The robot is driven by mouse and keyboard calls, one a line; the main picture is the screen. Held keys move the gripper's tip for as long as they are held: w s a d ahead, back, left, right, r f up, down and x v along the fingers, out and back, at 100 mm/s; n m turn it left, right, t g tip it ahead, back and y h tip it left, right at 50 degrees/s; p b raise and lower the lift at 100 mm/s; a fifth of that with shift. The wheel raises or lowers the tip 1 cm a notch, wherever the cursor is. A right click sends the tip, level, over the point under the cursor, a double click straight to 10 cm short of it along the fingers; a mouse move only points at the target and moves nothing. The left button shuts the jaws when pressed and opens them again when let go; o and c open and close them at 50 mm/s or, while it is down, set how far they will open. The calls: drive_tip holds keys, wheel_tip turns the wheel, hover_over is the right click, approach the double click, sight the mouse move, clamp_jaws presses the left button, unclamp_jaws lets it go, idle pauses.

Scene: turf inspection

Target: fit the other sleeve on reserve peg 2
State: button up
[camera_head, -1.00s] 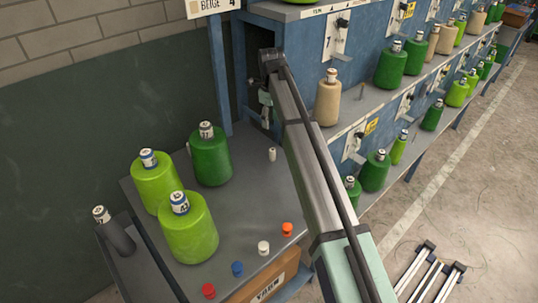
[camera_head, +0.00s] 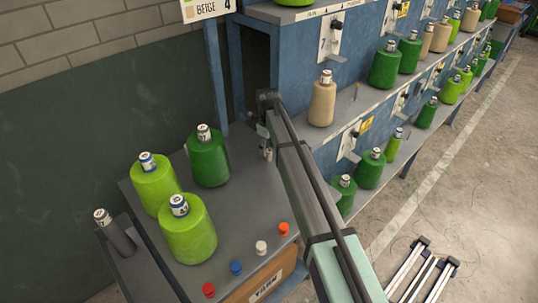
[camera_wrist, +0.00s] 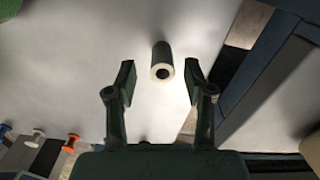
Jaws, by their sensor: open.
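A small loose sleeve (camera_wrist: 162,60) stands on the grey table top (camera_head: 248,205). In the wrist view its pale ring end with a dark hole faces the camera. My gripper (camera_wrist: 160,80) is open, with one finger on each side of the sleeve's near end and gaps showing on both sides. In the head view my gripper (camera_head: 264,143) is low over the table's back right, small and partly hidden by my arm. I cannot tell which place is reserve peg 2.
Two light green cones (camera_head: 188,232) and a dark green cone (camera_head: 208,160) stand on the table's left, with labelled tops. Red, blue, white and orange knobs (camera_head: 284,229) line the front edge. A dark tube (camera_head: 118,236) stands at far left. The blue rack (camera_head: 262,60) rises behind.

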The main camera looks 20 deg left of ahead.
sight(269, 154)
wheel_tip(269, 154, down, 4)
drive_tip(key=shift+d+f+p, duration=0.15)
drive_tip(key=shift+p, duration=0.5)
drive_tip(key=c, duration=1)
drive_tip(key=shift+o, duration=0.2)
